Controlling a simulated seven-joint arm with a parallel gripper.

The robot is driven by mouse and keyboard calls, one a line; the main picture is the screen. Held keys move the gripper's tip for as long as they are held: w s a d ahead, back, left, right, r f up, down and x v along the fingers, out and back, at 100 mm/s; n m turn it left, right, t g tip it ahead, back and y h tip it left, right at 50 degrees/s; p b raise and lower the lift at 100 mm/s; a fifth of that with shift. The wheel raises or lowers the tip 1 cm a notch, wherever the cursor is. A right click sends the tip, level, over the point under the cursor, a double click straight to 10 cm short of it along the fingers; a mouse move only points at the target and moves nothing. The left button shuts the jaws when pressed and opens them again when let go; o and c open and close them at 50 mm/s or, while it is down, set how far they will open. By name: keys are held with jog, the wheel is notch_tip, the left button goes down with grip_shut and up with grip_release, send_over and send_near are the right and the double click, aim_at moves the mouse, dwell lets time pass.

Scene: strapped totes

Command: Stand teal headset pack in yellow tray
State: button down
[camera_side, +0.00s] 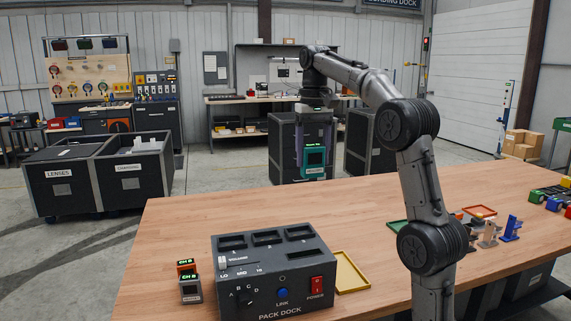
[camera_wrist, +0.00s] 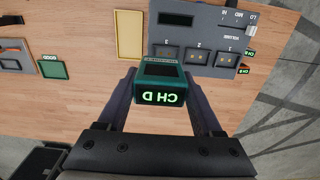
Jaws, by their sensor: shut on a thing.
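The teal headset pack (camera_side: 314,158) is held in the air above the far part of the table in the side view. My gripper (camera_side: 314,147) is shut on it, one finger on each side. In the wrist view the teal pack (camera_wrist: 161,72) sits between the fingers of my gripper (camera_wrist: 163,88), its green display reading CH D, upside down in the picture. The yellow tray (camera_wrist: 118,35) lies on the table beyond the pack and looks empty in the wrist view. In the side view the yellow tray (camera_side: 362,287) lies just right of the dock.
The dark grey pack dock (camera_side: 290,292) stands next to the yellow tray; its three slots look empty. An orange pack (camera_side: 186,264) and a grey pack (camera_side: 191,291) stand left of it. A green tray (camera_wrist: 53,69) lies apart. The table's left middle is clear.

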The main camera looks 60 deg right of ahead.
jog(key=s+d, duration=0.7)
jog(key=d, duration=0.3)
jog(key=shift+w+f, duration=0.2)
jog(key=shift+f, duration=7.15)
jog(key=shift+w+f, duration=0.15)
jog(key=shift+f, duration=7.15)
jog(key=shift+f, duration=0.95)
jog(key=shift+f, duration=0.35)
jog(key=shift+f, duration=0.25)
grip_release()
jog(key=shift+a, duration=0.1)
